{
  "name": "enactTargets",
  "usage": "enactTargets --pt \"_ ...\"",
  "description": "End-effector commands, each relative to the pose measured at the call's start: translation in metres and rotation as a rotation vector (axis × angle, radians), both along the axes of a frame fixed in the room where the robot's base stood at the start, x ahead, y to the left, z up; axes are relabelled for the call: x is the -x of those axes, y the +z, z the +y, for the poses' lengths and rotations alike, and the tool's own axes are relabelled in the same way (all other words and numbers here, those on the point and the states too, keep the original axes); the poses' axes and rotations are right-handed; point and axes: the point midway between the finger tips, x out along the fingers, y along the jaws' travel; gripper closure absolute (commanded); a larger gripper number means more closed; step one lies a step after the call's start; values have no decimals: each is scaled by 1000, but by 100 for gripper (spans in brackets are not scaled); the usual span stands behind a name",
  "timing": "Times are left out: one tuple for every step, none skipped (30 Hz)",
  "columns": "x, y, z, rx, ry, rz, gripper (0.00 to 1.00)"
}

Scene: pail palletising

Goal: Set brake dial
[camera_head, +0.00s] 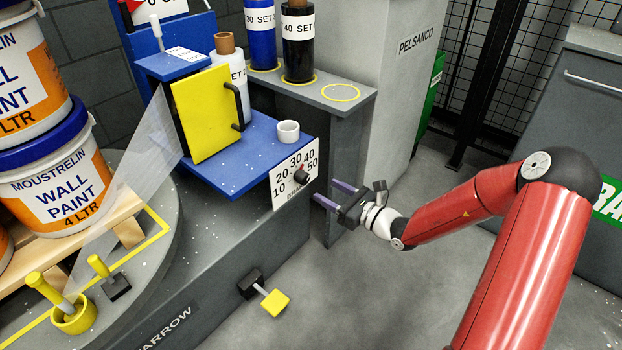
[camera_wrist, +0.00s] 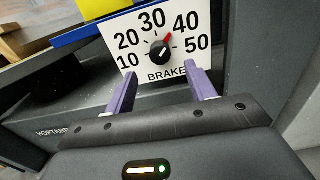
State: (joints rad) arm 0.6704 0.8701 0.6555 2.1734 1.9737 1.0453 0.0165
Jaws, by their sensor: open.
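The brake dial is a black round knob (camera_head: 301,177) on a white plate (camera_head: 280,190) on the front of the blue unit. The plate carries numbers from 10 to 50, and BRAKE is readable in the wrist view. There the knob (camera_wrist: 160,53) shows a pale line, and a red mark sits at its upper right, towards 40. My gripper (camera_head: 335,194) is open and empty, in front of the dial and a little to its right. In the wrist view my gripper's purple fingers (camera_wrist: 160,75) point at the plate, below the knob and apart from it.
A blue shelf (camera_head: 235,175) with a white cup (camera_head: 288,131) is above the dial plate. A yellow door with a black handle (camera_head: 205,112) stands left. A grey ledge (camera_head: 325,88) holds labelled cylinders. A yellow pedal (camera_head: 275,302) is low in front. Floor below my arm is clear.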

Motion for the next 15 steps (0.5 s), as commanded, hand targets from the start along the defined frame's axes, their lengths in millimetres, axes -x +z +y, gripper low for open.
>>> enactTargets --pt "-3 -1 5 0 3 -1 45" --pt "-5 -1 8 0 4 0 45" --pt "-9 -2 14 -1 4 1 45" --pt "-12 -2 18 -1 4 -1 45" --pt "-15 -1 22 -1 4 -1 45" --pt "-19 -2 27 -1 4 -1 45" --pt "-23 -2 31 -1 4 -1 45" --pt "-25 -1 35 -1 4 -1 45" --pt "-29 -2 40 -1 4 0 45" --pt "-32 -2 43 -1 3 1 45" --pt "-34 -2 46 -1 3 1 45" --pt "-37 -2 49 -1 3 1 45" --pt "-39 -1 52 -1 3 -1 45" --pt "-41 -1 54 -1 3 -1 45" --pt "-42 -1 56 0 2 0 45"
